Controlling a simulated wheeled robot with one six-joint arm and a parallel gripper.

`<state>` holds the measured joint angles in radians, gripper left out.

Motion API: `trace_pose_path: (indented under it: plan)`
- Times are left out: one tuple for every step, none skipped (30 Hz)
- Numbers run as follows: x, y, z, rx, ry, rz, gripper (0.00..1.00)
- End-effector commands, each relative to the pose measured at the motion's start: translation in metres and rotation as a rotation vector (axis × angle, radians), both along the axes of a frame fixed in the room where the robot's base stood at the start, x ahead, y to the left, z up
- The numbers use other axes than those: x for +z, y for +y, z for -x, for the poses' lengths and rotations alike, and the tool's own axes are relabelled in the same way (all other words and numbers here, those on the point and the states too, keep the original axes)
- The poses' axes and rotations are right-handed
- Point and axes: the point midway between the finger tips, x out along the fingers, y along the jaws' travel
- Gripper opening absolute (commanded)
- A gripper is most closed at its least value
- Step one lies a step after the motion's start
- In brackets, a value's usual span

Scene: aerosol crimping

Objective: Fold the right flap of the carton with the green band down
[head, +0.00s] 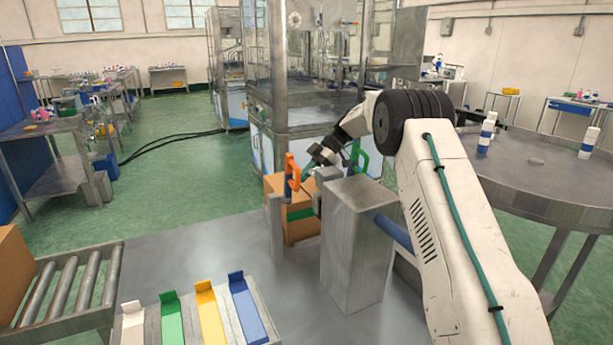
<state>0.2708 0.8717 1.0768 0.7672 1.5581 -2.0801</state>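The brown carton (304,230) stands on the metal table, between a thin grey post and a large grey block. A green band (300,213) runs across its side. The block and post hide parts of it. Its top is partly covered by my gripper and the handles, so I cannot tell how each flap lies. My gripper (314,168) is at the carton's top, towards its right side. Its fingers are small and partly hidden, so I cannot tell whether they are open, shut or touching a flap.
An orange handle (292,172) and a green handle (360,157) stand upright near the carton's top. The grey block (352,245) is close on the right. A roller conveyor (65,285) and coloured strips (207,315) lie front left. A round table (540,175) is at right.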

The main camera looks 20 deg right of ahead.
Motion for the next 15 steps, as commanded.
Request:
trace_pose_path:
  plan:
    - [0.003,0.000,0.000,0.000,-0.001,0.000,0.00]
    - [0.004,0.000,0.000,0.000,-0.001,0.001,0.00]
    - [0.006,0.000,0.000,0.000,-0.001,0.001,0.00]
    - [0.008,0.000,0.000,0.000,-0.001,0.001,0.00]
    - [0.009,0.000,0.000,-0.001,-0.001,0.001,0.00]
    - [0.011,0.000,0.000,-0.001,-0.001,0.001,0.00]
    - [0.012,0.000,0.000,-0.001,-0.001,0.000,0.00]
    - [0.012,0.000,0.000,0.000,0.000,0.000,0.00]
    - [0.013,0.000,0.000,0.000,0.000,0.000,0.00]
    - [0.014,0.000,0.000,0.000,0.000,0.000,0.00]
    - [0.015,0.000,0.000,0.000,0.000,0.000,0.00]
    - [0.017,0.001,0.000,0.001,-0.001,0.000,0.00]
    - [0.020,0.001,0.000,0.001,-0.001,0.000,0.00]
    - [0.023,0.002,0.000,0.003,-0.002,0.000,0.00]
    - [0.028,0.002,-0.001,0.003,-0.002,0.001,0.00]
